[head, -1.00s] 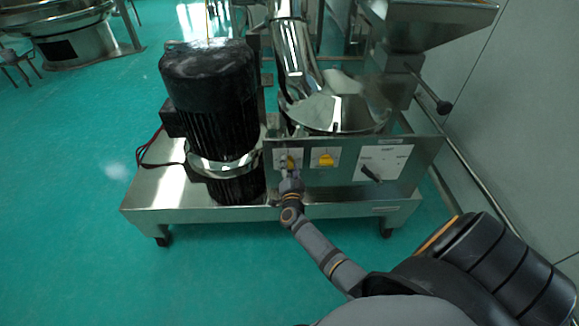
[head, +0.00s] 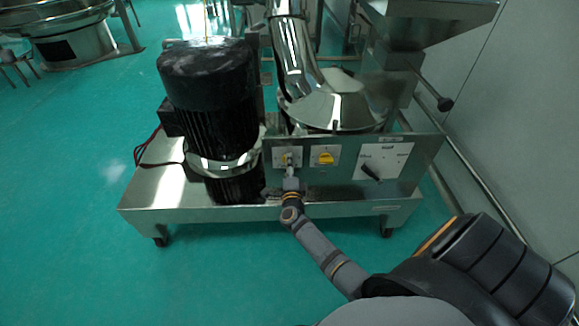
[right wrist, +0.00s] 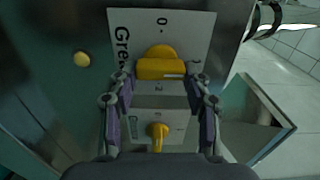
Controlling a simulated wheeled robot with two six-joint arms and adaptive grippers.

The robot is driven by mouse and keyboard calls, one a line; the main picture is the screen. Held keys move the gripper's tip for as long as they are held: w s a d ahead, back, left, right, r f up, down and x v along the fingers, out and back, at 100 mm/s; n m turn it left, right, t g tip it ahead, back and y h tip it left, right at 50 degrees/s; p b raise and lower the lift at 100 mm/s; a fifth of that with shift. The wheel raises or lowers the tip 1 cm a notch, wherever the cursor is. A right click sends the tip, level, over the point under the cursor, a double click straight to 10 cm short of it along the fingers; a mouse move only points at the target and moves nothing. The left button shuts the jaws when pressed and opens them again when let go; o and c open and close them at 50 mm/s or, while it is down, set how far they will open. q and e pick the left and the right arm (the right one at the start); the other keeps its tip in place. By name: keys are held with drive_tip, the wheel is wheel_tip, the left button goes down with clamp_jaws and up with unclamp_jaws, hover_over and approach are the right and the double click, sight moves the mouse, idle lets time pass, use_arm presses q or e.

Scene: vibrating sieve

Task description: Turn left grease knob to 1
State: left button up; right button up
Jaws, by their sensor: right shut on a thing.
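The left grease knob (head: 285,158) is yellow, on a white label at the left of the machine's front panel, partly covered by my right gripper (head: 290,172). In the right wrist view the knob (right wrist: 160,67) sits between the two fingertips of my right gripper (right wrist: 163,78), which is shut on it. Its bar lies crosswise from finger to finger. A "0" shows at the label's top in that view; the mark at the knob's right end is too blurred to read. My left gripper is not in view.
A second yellow knob (head: 325,158) sits just right of the held one. Further right, a black switch (head: 371,173) is on a white plate. A large black motor (head: 208,100) stands to the left on the steel base (head: 150,195). The floor in front is clear.

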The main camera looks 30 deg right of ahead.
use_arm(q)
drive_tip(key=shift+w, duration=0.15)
use_arm(e)
drive_tip(key=shift+f, duration=0.1)
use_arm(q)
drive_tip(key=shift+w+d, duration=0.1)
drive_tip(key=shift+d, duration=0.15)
use_arm(e)
drive_tip(key=o, duration=1.2)
drive_tip(key=shift+c, duration=0.2)
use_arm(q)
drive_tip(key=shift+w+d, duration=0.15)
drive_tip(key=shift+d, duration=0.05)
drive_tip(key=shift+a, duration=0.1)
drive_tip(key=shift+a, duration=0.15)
use_arm(e)
drive_tip(key=v, duration=1.2)
drive_tip(key=shift+s, duration=0.1)
